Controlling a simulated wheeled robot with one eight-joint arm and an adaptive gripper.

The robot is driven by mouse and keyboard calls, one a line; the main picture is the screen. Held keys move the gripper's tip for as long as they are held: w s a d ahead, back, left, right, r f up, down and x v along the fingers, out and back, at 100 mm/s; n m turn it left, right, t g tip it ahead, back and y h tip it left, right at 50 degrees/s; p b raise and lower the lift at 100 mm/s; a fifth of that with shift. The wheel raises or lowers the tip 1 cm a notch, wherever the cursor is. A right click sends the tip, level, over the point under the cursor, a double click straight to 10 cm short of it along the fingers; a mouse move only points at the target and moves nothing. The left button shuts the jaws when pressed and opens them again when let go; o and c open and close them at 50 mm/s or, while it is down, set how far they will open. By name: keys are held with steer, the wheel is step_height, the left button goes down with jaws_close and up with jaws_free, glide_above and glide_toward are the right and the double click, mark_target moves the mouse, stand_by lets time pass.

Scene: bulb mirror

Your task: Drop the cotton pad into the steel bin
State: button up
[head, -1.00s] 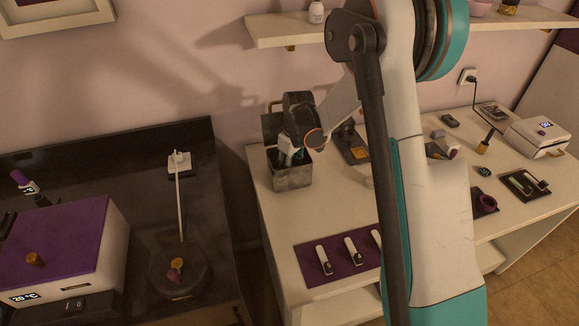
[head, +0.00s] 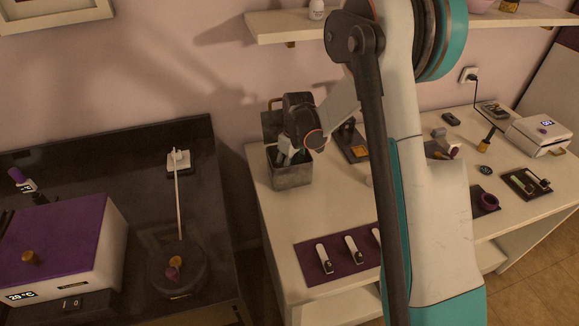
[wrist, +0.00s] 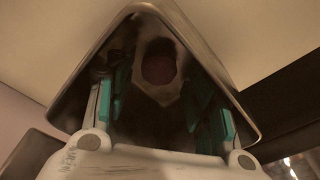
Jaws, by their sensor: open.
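The steel bin (head: 292,177) stands at the left end of the white table in the head view. My gripper (head: 293,157) points down into its mouth. In the wrist view the bin's metal rim (wrist: 72,98) surrounds my gripper (wrist: 160,108), whose teal-lined fingers are spread apart with nothing between them. A pale patch with a round, dull pink disc (wrist: 158,66) shows inside the bin, beyond the fingertips. It may be the cotton pad, but the dark inside makes this hard to tell. The bin hides the fingertips in the head view.
A purple mat (head: 337,259) with several white-handled tools lies in front of the bin. A dark tray (head: 351,145) stands right of it, partly behind my arm. A wall shelf (head: 290,27) hangs above. A dark counter (head: 225,235) with a purple-lidded box (head: 62,235) is at left.

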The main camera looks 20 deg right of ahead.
steer(key=shift+r+p, duration=0.5)
steer(key=shift+r, duration=0.1)
step_height(320, 180, up, 12)
steer(key=s+p, duration=0.1)
steer(key=p, duration=0.3)
steer(key=s+r+m+t, duration=0.3)
steer(key=s+r, duration=1)
steer(key=r, duration=0.1)
steer(key=s+r+m+t, duration=0.1)
steer(key=s+m+t, duration=0.2)
steer(key=s, duration=1.3)
steer(key=shift+s+r+m+h, duration=0.2)
steer(key=shift+m+h, duration=0.1)
steer(key=shift+h, duration=0.1)
steer(key=shift+f, duration=0.1)
